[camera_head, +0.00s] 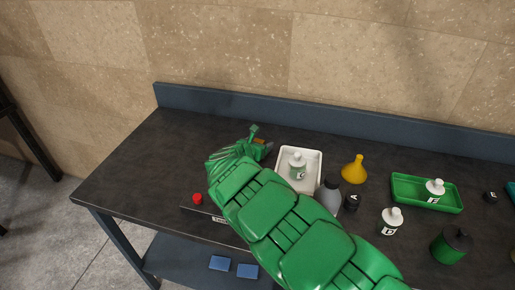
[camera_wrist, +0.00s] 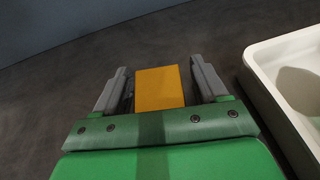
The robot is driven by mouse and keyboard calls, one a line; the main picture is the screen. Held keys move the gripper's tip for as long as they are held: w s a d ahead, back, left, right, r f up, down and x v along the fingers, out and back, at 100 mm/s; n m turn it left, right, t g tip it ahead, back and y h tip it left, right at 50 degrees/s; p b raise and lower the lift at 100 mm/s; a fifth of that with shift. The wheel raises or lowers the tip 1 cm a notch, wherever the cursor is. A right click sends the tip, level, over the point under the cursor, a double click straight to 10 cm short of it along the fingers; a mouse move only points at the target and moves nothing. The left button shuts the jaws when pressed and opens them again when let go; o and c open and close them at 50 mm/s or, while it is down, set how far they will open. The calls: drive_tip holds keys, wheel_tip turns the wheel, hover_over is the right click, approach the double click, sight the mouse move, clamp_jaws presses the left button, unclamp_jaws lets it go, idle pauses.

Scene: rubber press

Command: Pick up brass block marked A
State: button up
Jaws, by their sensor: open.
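A yellow-orange block (camera_wrist: 160,88) lies on the dark table between the two grey fingers of my gripper (camera_wrist: 159,84) in the wrist view. A gap shows on both sides of the block, so the fingers stand open around it. No mark can be read on its visible face. In the head view a small part of the block (camera_head: 259,141) shows beside my green gripper (camera_head: 262,143). My arm hides the rest there.
A white tray (camera_head: 315,187) with a white bottle (camera_head: 297,165) stands close to the right of my gripper. A blue raised edge (camera_head: 330,118) runs along the back.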

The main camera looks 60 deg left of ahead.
sight(260, 140)
drive_tip(key=shift+c, duration=0.4)
clamp_jaws()
drive_tip(key=shift+r, duration=0.1)
drive_tip(key=shift+r, duration=4.95)
